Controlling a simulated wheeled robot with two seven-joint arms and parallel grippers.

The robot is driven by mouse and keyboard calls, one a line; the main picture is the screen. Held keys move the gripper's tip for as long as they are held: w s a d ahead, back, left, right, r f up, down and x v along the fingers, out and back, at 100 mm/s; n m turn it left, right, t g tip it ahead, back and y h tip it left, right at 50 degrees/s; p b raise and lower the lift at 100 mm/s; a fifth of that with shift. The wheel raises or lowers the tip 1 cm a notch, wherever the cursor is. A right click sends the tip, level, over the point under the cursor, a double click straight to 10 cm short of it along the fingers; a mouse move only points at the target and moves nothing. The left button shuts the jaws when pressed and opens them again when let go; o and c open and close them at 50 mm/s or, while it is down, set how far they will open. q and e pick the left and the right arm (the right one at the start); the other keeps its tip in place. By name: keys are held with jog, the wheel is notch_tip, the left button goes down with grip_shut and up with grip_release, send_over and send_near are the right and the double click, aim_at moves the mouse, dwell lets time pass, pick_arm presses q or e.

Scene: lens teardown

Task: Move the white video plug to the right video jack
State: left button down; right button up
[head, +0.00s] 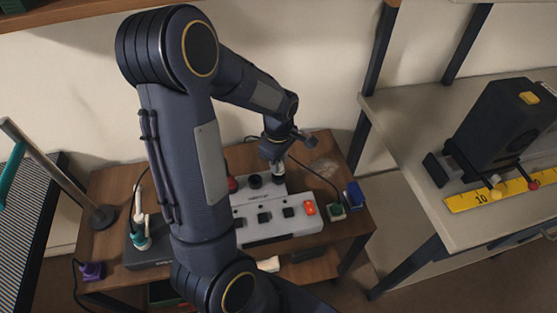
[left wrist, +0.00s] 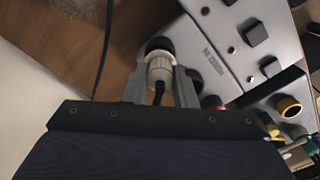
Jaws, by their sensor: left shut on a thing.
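The white video plug (left wrist: 160,68) is between the two fingers of my left gripper (left wrist: 158,88), which is shut on it. Its dark cable runs back toward the wrist. A round black jack (left wrist: 160,45) lies right beyond the plug's front end; I cannot tell whether the plug is in it or just in front. In the head view my left gripper (head: 277,170) points down at the back of the light grey switch panel (head: 275,230). Another black jack (head: 255,181) is left of the gripper. My right gripper is not in view.
The panel has a red part (head: 232,185), black buttons (head: 264,217) and an orange-red switch (head: 310,207). A black box (head: 150,252) and purple plug (head: 93,270) are left. A shelf (head: 400,130) stands right.

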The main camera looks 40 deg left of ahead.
pick_arm(q)
jog(key=shift+f+b, duration=0.8)
jog(key=shift+f, duration=0.35)
dwell(0.4)
jog(key=c, duration=1.1)
grip_release()
jog(key=shift+r+p, duration=0.65)
jog(key=shift+r, duration=3.35)
